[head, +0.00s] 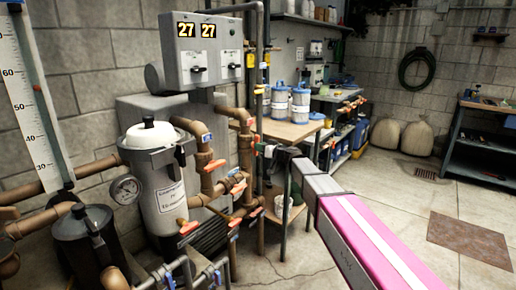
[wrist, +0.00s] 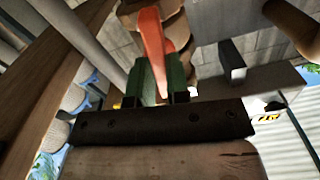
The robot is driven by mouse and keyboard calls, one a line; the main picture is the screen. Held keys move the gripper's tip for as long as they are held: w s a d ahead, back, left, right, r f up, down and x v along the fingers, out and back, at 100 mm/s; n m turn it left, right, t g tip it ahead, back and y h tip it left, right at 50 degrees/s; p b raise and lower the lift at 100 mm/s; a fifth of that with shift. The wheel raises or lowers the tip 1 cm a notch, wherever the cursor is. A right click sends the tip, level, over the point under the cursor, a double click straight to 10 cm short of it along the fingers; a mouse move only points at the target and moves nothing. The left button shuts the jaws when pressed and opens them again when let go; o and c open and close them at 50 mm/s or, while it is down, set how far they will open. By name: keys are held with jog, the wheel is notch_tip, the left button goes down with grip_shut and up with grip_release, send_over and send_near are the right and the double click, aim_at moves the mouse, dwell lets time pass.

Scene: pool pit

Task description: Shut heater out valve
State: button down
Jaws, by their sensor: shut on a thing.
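An orange-red valve lever (wrist: 153,42) stands up in the middle of the wrist view, in front of brown pipe fittings (wrist: 178,22). My gripper (wrist: 160,80) has its green fingers on both sides of the lever's lower part and is shut on it. In the head view my gripper (head: 267,152) is at the brown upright pipes left of the workbench, and the held lever is mostly hidden there. I cannot read a label naming this valve. Other orange-red levers (head: 237,188) sit on lower pipes to the left.
A grey filter canister (head: 163,197) with a gauge (head: 125,190) stands left of the pipes. A grey control box (head: 203,50) showing 27 27 hangs above. A wooden-topped table (head: 290,133) with blue-lidded tubs is just behind my gripper. The floor (head: 385,200) at right is mostly open.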

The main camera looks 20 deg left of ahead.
jog(key=m, duration=1.6)
jog(key=c, duration=1)
grip_release()
jog(key=v, duration=0.7)
